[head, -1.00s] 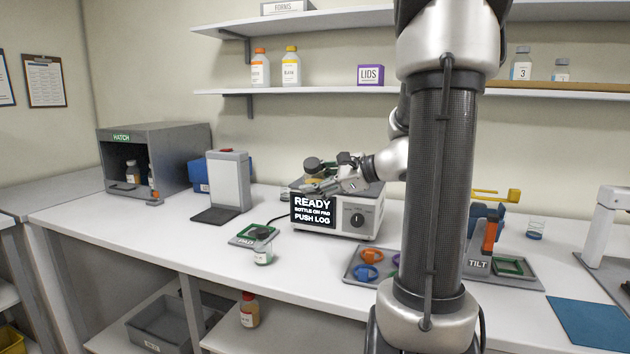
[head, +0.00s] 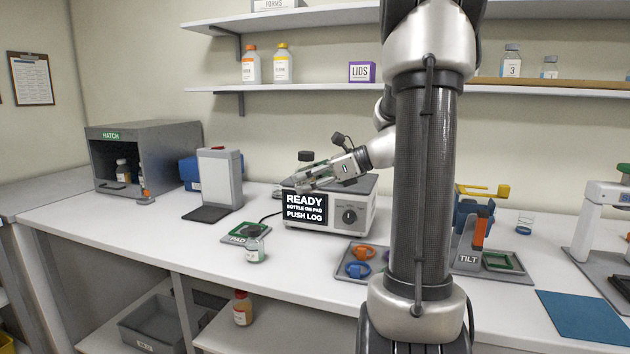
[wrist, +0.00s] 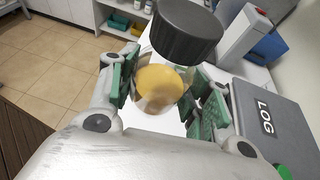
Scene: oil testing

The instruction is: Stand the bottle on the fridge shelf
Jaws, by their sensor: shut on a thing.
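My gripper (head: 310,182) is shut on a bottle with a black lid (head: 306,156), in front of the grey tester in the head view. In the wrist view the green-padded fingers (wrist: 165,92) clasp the bottle from both sides, and its black lid (wrist: 185,30) faces the camera's upper side. Yellow-amber contents (wrist: 160,84) show between the pads. The fingers hide most of the bottle in the head view. I see no fridge or fridge shelf that I can identify in these frames.
The tester's screen (head: 304,207) reads READY. A hatch box (head: 165,140) holding bottles is at left. A ring tray (head: 345,276) and tilt stand (head: 470,245) are on the bench.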

